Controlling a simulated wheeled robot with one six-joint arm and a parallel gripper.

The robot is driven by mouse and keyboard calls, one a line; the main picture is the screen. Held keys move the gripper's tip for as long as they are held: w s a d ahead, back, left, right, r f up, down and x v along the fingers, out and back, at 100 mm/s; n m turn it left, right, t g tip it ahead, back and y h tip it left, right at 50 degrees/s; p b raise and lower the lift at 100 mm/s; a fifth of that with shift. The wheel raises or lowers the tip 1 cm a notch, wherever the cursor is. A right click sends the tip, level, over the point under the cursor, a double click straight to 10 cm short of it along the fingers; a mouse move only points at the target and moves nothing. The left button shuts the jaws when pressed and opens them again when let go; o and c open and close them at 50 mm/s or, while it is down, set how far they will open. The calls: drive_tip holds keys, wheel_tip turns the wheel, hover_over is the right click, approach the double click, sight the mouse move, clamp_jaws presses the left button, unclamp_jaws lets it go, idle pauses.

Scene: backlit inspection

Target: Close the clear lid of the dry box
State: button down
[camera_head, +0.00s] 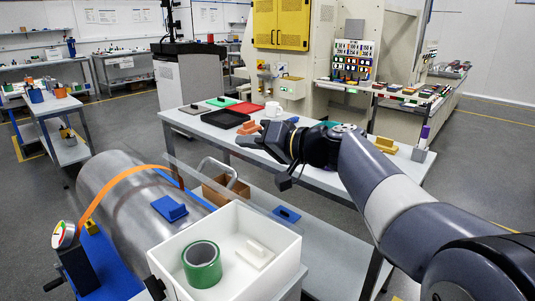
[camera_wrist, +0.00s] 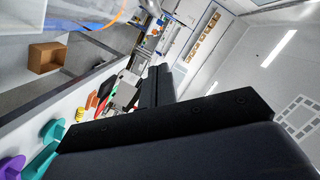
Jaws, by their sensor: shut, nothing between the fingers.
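The dry box is a white open-topped box (camera_head: 292,262) at the bottom middle of the head view. A green tape roll (camera_head: 202,265) and a pale block with a raised grip (camera_head: 254,255) lie inside it. Its clear lid (camera_head: 262,205) is a faint transparent panel that stands raised along the box's far side, so the box is open. The lid's exact tilt is hard to tell. My gripper (camera_head: 245,141) is shut and empty, beyond the lid and above it in the picture, apart from it. Its dark fingers also show in the wrist view (camera_wrist: 157,88).
A steel drum with an orange band (camera_head: 115,195) lies left of the box, with a gauge (camera_head: 64,235) in front. A cardboard box (camera_head: 226,190) is behind the lid. Beyond, a white table (camera_head: 215,133) holds trays, a cup and colored parts under my arm.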

drive_tip(key=s+a+f+n+t+h+b, duration=0.1)
drive_tip(key=s+a+f+n+b, duration=0.3)
drive_tip(key=f+b, duration=0.5)
drive_tip(key=s+a+f+n+t+h+b, duration=0.1)
drive_tip(key=s+a+f+n+h+b, duration=0.1)
drive_tip(key=s+a+f+n+b, duration=0.3)
drive_tip(key=shift+s+a+f+b, duration=1.9)
drive_tip(key=shift+f+b, duration=0.05)
drive_tip(key=shift+f, duration=0.75)
drive_tip(key=shift+f, duration=0.15)
